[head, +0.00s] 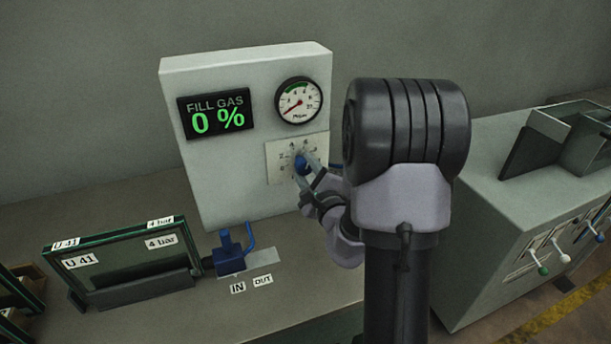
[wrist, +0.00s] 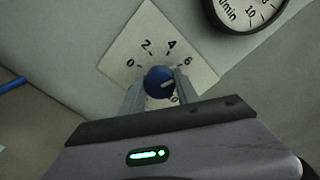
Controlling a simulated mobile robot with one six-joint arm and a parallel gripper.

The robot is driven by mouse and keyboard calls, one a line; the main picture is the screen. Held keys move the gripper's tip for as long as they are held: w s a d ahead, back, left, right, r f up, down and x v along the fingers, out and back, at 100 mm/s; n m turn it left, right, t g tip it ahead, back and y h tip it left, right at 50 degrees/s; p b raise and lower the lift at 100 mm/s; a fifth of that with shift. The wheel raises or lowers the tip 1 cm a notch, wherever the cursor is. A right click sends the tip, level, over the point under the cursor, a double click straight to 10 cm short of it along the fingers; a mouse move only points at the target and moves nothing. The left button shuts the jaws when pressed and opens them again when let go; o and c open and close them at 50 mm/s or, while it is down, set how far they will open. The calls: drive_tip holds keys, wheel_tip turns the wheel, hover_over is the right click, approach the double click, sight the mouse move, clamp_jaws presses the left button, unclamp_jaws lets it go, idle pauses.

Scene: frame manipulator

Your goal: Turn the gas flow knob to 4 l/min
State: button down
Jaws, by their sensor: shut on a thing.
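The blue gas flow knob (head: 301,164) sits on a white dial plate (head: 273,169) on the front of the grey panel. My gripper (head: 304,169) is shut on the knob, with one finger on each side, as the wrist view of the knob (wrist: 157,79) shows. The dial figures 0, 2, 4 and 6 show above the knob; the lower right ones are partly hidden by a finger. A pale mark on the knob points right in the wrist view, not clearly at 4. The round gauge (head: 298,100) has its red needle at the lower left.
The display (head: 217,114) reads FILL GAS 0 %. A glass unit (head: 130,267) marked U 41 and 4 bar stands on the bench at left, beside a blue connector (head: 229,254). A grey cabinet with levers (head: 543,269) stands at right.

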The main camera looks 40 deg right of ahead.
drive_tip(key=n+b, duration=0.2)
drive_tip(key=n, duration=0.1)
drive_tip(key=shift+n, duration=0.3)
drive_tip(key=shift+r+n+b, duration=0.15)
drive_tip(key=shift+n+b, duration=0.75)
drive_tip(key=shift+n, duration=1.4)
drive_tip(key=c, duration=0.9)
unclamp_jaws()
drive_tip(key=shift+w, duration=0.1)
